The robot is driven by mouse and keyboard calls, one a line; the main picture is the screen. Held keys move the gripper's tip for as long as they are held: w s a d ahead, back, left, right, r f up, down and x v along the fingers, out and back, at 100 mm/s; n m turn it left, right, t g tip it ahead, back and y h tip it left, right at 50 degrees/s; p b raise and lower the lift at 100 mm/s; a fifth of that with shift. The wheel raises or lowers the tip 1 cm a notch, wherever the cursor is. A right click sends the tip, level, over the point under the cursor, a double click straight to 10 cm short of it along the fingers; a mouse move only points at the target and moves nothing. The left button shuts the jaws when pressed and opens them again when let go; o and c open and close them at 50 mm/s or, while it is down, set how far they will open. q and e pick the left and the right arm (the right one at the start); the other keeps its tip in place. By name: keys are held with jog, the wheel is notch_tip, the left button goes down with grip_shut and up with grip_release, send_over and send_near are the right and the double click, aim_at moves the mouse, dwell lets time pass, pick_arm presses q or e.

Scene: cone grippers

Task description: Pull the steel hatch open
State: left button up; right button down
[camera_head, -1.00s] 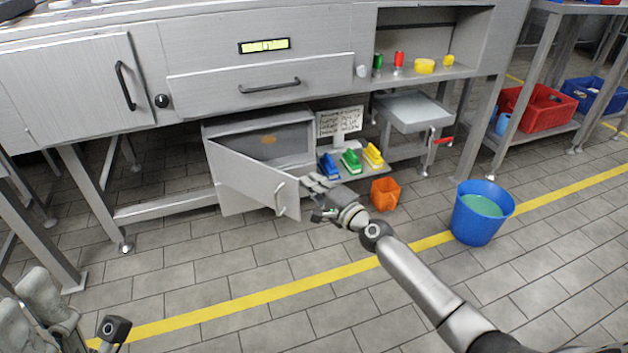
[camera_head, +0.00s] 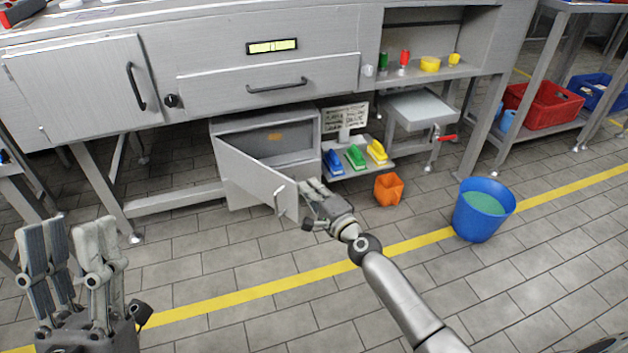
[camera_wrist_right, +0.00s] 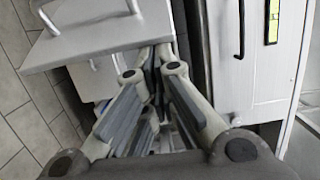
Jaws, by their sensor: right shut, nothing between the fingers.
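The steel hatch (camera_head: 250,181) is the door of a low steel cabinet under the bench. It stands ajar, hinged at the left, its free edge swung out toward me. It carries a bar handle (camera_head: 280,193) on its front. My right gripper (camera_head: 313,187) is at the hatch's free edge; its fingers are shut and empty. In the right wrist view the fingers (camera_wrist_right: 156,62) converge beside the hatch panel (camera_wrist_right: 95,42); I cannot tell whether they touch it. My left gripper (camera_head: 70,228) is raised at the lower left, open and empty, far from the hatch.
Cleaning brushes (camera_head: 356,157) lie on a low shelf right of the cabinet. A bench leg (camera_head: 104,190) is left of the hatch. The tiled floor before the hatch is clear.

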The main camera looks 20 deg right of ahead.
aim_at(298, 189)
pick_arm(q)
jog(key=w+f+g+y+p, duration=0.3)
jog(key=w+f+g, duration=0.5)
jog(key=f, duration=0.3)
pick_arm(e)
jog(key=s+a+h, duration=0.1)
jog(key=a+m+h, duration=0.1)
jog(key=a, duration=0.1)
jog(key=shift+s+r, duration=0.1)
jog(key=shift+s, duration=0.3)
pick_arm(q)
jog(key=s+a+f+g+y+p, duration=0.1)
jog(key=s+f+g, duration=0.2)
jog(key=f+g, duration=0.2)
jog(key=s+a+f+g+y+p, duration=0.2)
jog(key=f+g, duration=0.3)
jog(key=f, duration=0.5)
jog(key=shift+s+f+n, duration=0.15)
jog(key=shift+s+n, duration=0.15)
jog(key=shift+s, duration=0.25)
pick_arm(e)
jog(key=s+a+m+h, duration=0.1)
jog(key=s+a, duration=0.3)
jog(key=a, duration=0.8)
pick_arm(q)
jog(key=shift+a, duration=0.1)
pick_arm(e)
jog(key=shift+s, duration=0.1)
jog(key=shift+d, duration=0.1)
